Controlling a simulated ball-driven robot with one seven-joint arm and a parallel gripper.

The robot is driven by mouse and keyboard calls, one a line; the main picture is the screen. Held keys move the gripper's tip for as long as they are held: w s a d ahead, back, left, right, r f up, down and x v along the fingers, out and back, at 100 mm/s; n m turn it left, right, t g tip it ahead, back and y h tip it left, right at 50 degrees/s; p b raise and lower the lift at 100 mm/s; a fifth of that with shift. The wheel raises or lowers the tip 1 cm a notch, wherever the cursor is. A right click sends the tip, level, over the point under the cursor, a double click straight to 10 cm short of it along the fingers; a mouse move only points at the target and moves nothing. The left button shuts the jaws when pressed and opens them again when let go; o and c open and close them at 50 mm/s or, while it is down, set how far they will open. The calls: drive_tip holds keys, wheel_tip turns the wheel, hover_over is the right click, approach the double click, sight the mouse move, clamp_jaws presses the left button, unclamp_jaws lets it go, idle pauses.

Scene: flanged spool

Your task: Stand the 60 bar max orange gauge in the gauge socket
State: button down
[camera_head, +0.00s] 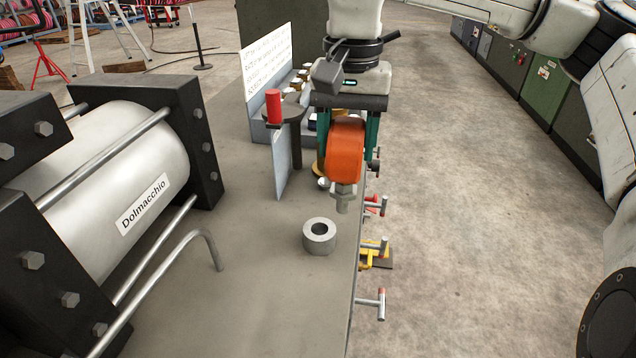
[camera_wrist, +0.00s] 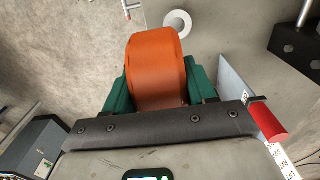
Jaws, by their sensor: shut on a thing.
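The orange gauge (camera_head: 345,152) is held between the green fingers of my gripper (camera_head: 345,140), above the bench. Its metal stem points down, and its dial face and markings cannot be seen. In the wrist view the gauge (camera_wrist: 156,68) fills the space between the fingers (camera_wrist: 158,88). The gauge socket (camera_head: 319,236) is a grey metal ring with a dark round hole, standing on the bench. It is nearer the head camera than the gauge, and apart from it. The socket also shows in the wrist view (camera_wrist: 177,23), just beyond the gauge.
A thin upright plate (camera_head: 281,165), a red-handled part (camera_head: 274,106) and a white text panel (camera_head: 266,62) stand behind. T-handles (camera_head: 372,302) stick out along the bench's right edge.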

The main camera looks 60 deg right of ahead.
drive_tip(key=w+a+f, duration=0.1)
drive_tip(key=w+f, duration=0.2)
drive_tip(key=f, duration=0.5)
drive_tip(key=shift+w+a, duration=0.2)
drive_tip(key=shift+a, duration=0.15)
drive_tip(key=shift+f+b, duration=0.15)
drive_tip(key=shift+b, duration=0.25)
drive_tip(key=shift+c, duration=1.8)
unclamp_jaws()
wheel_tip(320, 180, up, 12)
drive_tip(key=p, duration=0.1)
drive_tip(key=shift+r, duration=0.2)
